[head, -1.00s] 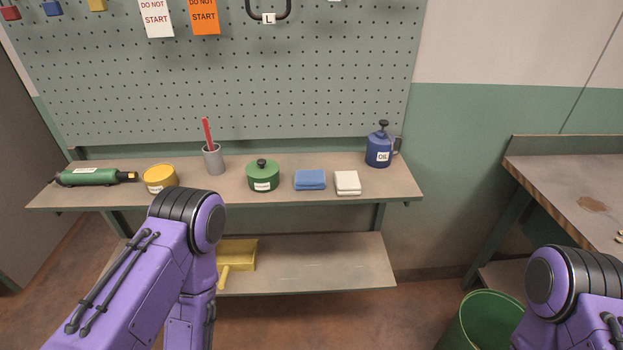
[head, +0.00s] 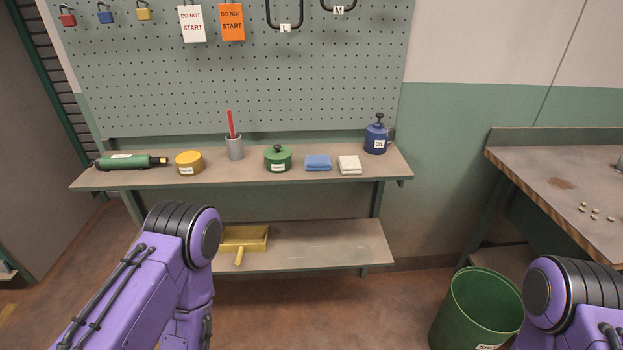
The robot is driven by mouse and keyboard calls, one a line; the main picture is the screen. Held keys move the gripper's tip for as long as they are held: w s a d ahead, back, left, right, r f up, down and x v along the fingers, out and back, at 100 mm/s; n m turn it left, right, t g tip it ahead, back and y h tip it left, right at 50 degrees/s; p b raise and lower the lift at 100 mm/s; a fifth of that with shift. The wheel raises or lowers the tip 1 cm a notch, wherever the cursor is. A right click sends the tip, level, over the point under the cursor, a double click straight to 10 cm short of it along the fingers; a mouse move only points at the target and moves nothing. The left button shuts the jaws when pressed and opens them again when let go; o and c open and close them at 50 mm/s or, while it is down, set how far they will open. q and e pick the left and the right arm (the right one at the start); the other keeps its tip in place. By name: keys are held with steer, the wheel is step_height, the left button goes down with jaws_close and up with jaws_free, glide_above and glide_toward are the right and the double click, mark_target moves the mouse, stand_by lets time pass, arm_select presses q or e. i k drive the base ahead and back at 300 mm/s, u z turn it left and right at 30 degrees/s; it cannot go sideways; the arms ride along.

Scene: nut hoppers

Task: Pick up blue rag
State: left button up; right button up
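The blue rag (head: 318,162) lies folded on the upper shelf, between the green lidded pot and a folded white rag (head: 350,165). Nothing touches it from above. Both of my purple arms show only in part, at the bottom left and bottom right of the head view. Both grippers are out of view, and the arms are well in front of and below the rag.
The upper shelf (head: 225,178) also holds a green pot (head: 278,160), yellow tin (head: 189,163), grey cup (head: 234,148), green cylinder tool (head: 130,162) and blue oil can (head: 376,137). A yellow dustpan (head: 243,239) lies below. A green bin (head: 478,310) and workbench (head: 570,180) stand right.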

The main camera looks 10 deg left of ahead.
mark_target(313, 162)
steer(key=z, duration=0.75)
steer(key=i, duration=1)
steer(key=u, duration=0.2)
